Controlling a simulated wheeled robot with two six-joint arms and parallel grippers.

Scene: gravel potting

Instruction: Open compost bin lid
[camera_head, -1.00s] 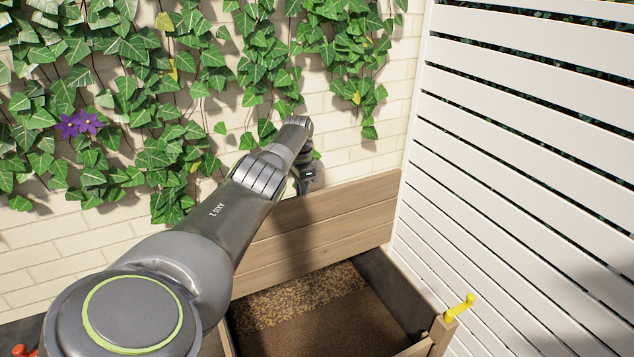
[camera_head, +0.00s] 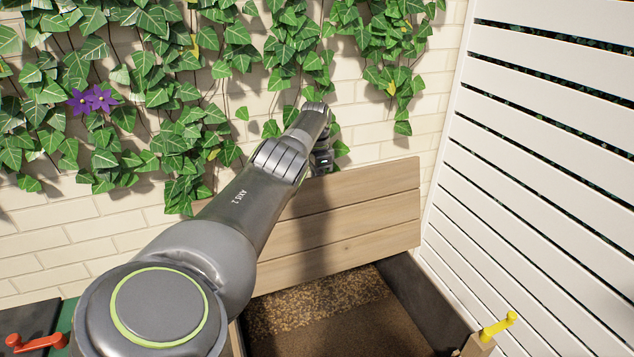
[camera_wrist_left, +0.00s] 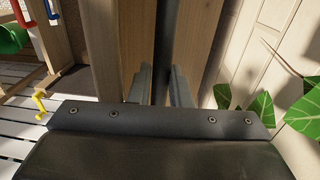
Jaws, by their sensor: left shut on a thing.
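The compost bin lid (camera_head: 375,220), a panel of light wooden planks, stands raised and steeply tilted at the back of the bin, near the brick wall. The open bin (camera_head: 418,303) below shows brown, crumbly compost (camera_head: 325,308). My left arm reaches over from the left to the lid's upper edge. In the left wrist view my left gripper (camera_wrist_left: 160,90) is shut on the lid, with wooden boards showing around its fingers. In the head view the fingertips are hidden behind the wrist. My right gripper is not in view.
An ivy-covered brick wall (camera_head: 110,223) rises close behind the lid. A white slatted fence (camera_head: 530,150) stands on the right. A yellow handle (camera_head: 498,326) is at the bin's front right, and a red handle (camera_head: 35,343) is at the lower left.

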